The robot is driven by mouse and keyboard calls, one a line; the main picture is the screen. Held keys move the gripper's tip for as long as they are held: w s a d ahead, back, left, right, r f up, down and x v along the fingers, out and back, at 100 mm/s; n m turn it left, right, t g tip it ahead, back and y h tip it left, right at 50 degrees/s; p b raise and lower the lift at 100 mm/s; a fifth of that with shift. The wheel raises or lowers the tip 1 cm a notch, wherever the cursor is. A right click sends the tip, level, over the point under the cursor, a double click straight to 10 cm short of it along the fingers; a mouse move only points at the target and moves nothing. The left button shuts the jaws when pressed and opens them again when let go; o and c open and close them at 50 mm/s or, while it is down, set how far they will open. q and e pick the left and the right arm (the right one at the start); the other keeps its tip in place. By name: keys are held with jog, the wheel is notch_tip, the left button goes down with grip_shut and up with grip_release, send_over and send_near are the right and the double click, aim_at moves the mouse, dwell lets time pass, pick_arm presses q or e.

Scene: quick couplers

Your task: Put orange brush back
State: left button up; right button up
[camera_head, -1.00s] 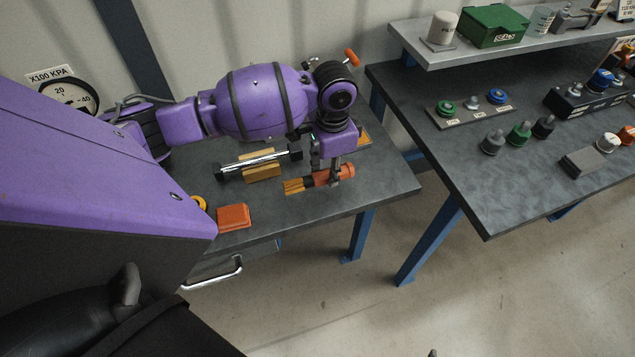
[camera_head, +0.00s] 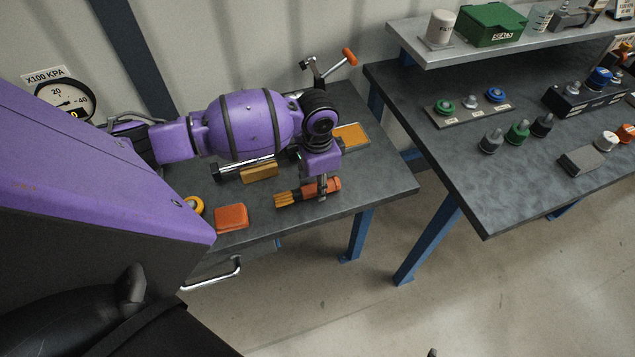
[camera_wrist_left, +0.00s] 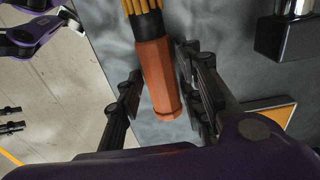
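The orange brush (camera_head: 328,186) has an orange handle and tan-brown bristles. It lies level over the front right part of the grey workbench (camera_head: 375,185), bristles to the left. I cannot tell whether it touches the top. My left gripper (camera_head: 322,190) comes down over the handle from above. The bristles run out of the top of that view.
Behind the brush are a yellow block (camera_head: 259,172) and a tray with an orange-yellow surface (camera_head: 352,136). An orange box (camera_head: 231,217) lies to the left. A second bench (camera_head: 480,190) with couplers stands to the right, across a gap.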

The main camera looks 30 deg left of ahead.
pick_arm(q)
jog(key=shift+o, duration=0.8)
notch_tip(320, 180, up, 12)
jog(key=shift+p, duration=0.4)
